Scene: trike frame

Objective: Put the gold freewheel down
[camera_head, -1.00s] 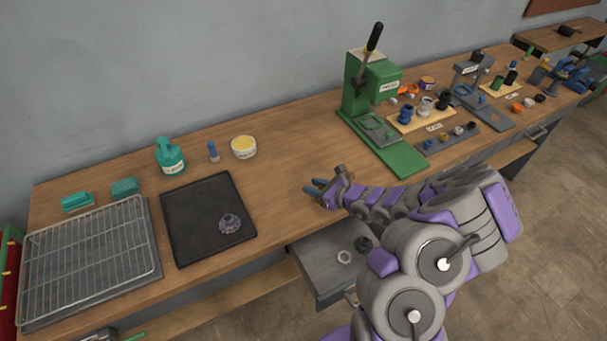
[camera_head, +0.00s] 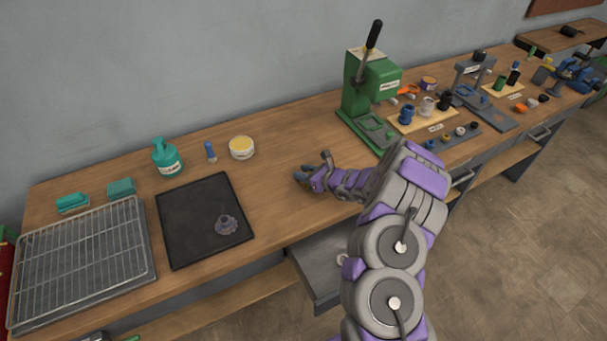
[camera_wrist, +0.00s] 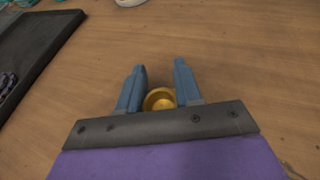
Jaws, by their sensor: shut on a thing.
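My gripper (camera_wrist: 159,85) is shut on the gold freewheel (camera_wrist: 160,99), which sits between the blue fingers close to the palm in the wrist view. In the head view my gripper (camera_head: 303,178) is over the wooden bench, right of the black tray. The freewheel cannot be made out in the head view. Bare bench top lies under and ahead of the fingers. I cannot tell how high the freewheel is above the wood.
The black tray (camera_head: 180,245) holds a dark toothed part (camera_head: 226,225). A wire rack (camera_head: 80,262) lies left of it. A cream tub (camera_head: 241,147), blue-capped tube (camera_head: 210,152) and teal bottle (camera_head: 166,158) stand behind. A green press (camera_head: 368,95) stands right. An open drawer (camera_head: 318,262) is below.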

